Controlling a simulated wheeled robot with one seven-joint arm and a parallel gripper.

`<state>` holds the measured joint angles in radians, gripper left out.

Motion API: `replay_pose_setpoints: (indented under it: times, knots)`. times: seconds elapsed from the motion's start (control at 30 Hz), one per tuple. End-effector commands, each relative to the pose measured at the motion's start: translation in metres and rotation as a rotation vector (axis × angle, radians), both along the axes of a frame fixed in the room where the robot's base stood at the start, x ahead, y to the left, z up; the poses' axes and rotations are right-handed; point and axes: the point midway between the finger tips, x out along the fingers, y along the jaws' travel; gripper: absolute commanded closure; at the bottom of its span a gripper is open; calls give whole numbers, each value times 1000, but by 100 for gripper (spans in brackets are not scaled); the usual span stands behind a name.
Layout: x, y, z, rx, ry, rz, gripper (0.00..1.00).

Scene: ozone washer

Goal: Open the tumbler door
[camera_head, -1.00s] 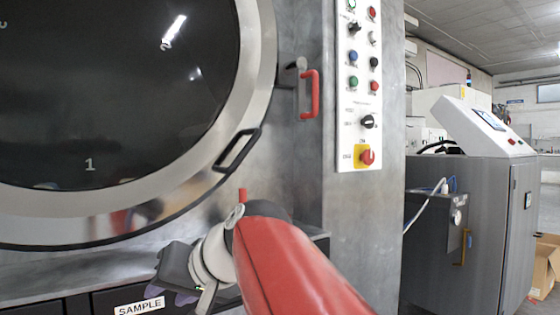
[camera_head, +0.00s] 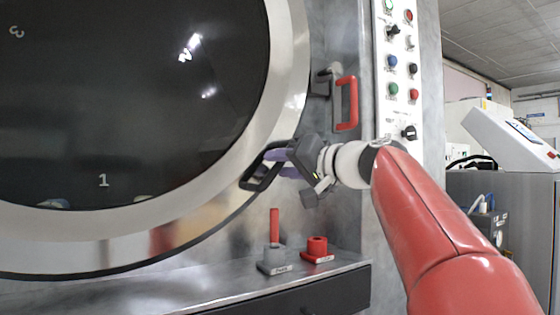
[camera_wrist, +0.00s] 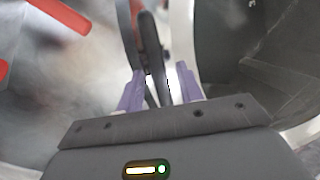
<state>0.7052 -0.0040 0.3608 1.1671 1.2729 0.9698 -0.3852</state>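The tumbler door (camera_head: 265,135) is a large round dark window in a metal ring, and it looks shut. Its black loop handle (camera_head: 256,182) is at the lower right of the ring. My gripper (camera_head: 279,160) is at this handle, coming from the right. In the wrist view the purple fingers of my gripper (camera_wrist: 160,75) stand apart, with the black handle (camera_wrist: 150,50) between them. A gap shows beside the handle, so the fingers look open around it. Exact contact is hard to tell.
A red latch handle (camera_head: 347,103) is on the panel right of the door. The control panel (camera_head: 401,75) with buttons is farther right. A ledge (camera_head: 215,285) below holds a grey holder (camera_head: 274,262) and a red holder (camera_head: 317,248).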

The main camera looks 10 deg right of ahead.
Motion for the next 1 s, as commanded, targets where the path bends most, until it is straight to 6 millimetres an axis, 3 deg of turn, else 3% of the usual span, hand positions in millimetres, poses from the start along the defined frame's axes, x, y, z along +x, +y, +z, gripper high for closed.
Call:
replay_pose_setpoints:
  times: [0.4,0.7,1.0]
  knots:
    - [10,6,0,0,1,-1,64]
    - [10,6,-1,0,1,-1,100]
    - [8,6,-1,-1,1,-3,100]
